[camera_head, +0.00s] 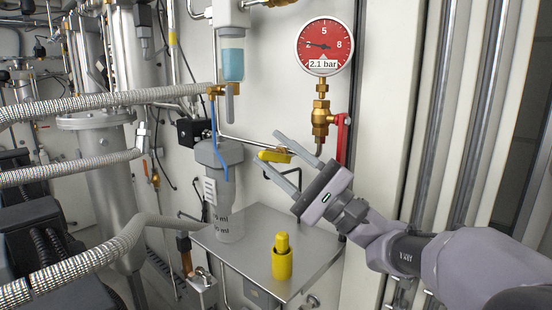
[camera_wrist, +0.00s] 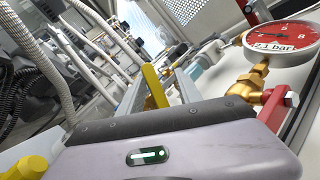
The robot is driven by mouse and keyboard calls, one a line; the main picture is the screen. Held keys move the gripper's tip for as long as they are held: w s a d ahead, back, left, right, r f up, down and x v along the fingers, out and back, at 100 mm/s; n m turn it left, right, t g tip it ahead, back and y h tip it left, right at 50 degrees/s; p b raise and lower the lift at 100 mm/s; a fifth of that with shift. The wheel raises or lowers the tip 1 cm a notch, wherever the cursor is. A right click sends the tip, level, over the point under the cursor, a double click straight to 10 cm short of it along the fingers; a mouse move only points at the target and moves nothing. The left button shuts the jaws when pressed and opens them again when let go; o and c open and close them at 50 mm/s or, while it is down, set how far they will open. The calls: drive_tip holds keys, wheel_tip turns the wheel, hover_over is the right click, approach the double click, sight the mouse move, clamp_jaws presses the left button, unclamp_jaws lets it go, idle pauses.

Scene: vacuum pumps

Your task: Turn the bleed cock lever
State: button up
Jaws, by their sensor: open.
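A yellow lever (camera_head: 275,156) sits on a small brass fitting below and left of the pressure gauge. I take it for the bleed cock lever, though no label shows. My gripper (camera_head: 272,150) is open, with one finger above the lever and the other below it. In the wrist view the yellow lever (camera_wrist: 154,86) stands between the two fingers of my gripper (camera_wrist: 158,84). I cannot tell whether either finger touches it. A red lever (camera_head: 342,136) hangs down beside the brass valve (camera_head: 321,116) under the gauge; it also shows in the wrist view (camera_wrist: 272,106).
The red-faced gauge (camera_head: 324,46) reads 2.1 bar. A grey metal shelf (camera_head: 300,236) below carries a yellow object (camera_head: 282,258) and a grey-topped clear bottle (camera_head: 219,160). Braided hoses (camera_head: 70,102) run at left. Vertical pipes (camera_head: 432,110) stand at right.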

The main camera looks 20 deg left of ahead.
drive_tip(key=shift+v, duration=0.95)
drive_tip(key=v, duration=0.6)
